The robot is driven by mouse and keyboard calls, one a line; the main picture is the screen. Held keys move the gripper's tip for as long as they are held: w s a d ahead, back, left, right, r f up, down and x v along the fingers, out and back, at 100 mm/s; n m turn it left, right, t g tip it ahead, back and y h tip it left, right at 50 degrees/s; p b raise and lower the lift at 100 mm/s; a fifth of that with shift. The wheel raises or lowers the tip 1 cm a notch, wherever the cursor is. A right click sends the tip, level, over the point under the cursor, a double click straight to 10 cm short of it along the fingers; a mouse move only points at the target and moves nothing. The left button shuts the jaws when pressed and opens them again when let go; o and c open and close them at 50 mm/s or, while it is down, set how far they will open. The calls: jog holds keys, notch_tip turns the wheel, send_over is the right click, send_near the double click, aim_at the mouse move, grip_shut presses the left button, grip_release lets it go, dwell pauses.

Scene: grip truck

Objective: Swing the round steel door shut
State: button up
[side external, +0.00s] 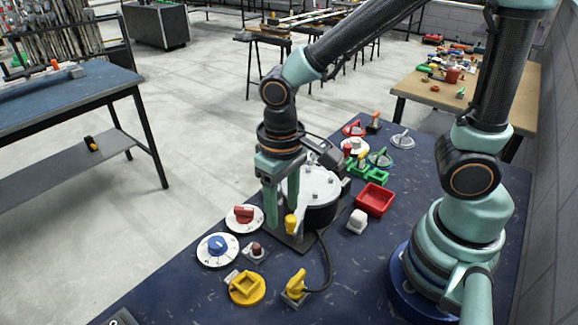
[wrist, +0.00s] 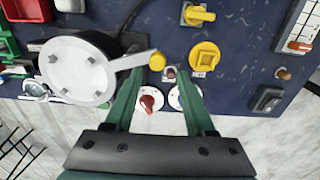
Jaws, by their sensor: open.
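The round steel door (side external: 318,187) is a pale disc with several bolts on top of a black drum (side external: 322,215). It also shows in the wrist view (wrist: 77,70), where the black drum shows past its upper right edge. I cannot tell whether a gap lies between them. A steel handle arm (wrist: 128,61) runs from the door to a yellow knob (wrist: 157,60). The knob also shows in the side view (side external: 291,225). My gripper (side external: 284,228) is open and points down beside the door. In the wrist view, the knob appears between the fingertips (wrist: 158,76); contact is unclear.
Near the fingers are a red-knob dial (side external: 244,216), a blue-knob dial (side external: 218,247) and a small red button (side external: 256,249). A yellow square socket (side external: 247,288) and a yellow switch (side external: 296,285) lie nearer the front. A red tray (side external: 374,200) stands right of the drum.

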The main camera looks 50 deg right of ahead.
notch_tip(320, 180, up, 4)
jog(key=shift+r, duration=0.15)
dwell(0.3)
jog(key=w+d+r+t, duration=0.1)
jog(key=d+r+t, duration=0.4)
jog(key=d+r, duration=0.3)
jog(key=d, duration=0.3)
jog(key=shift+w+d+r+t, duration=0.15)
jog(key=shift+w+d+t, duration=0.15)
jog(key=shift+w+d, duration=0.1)
jog(key=shift+a, duration=0.1)
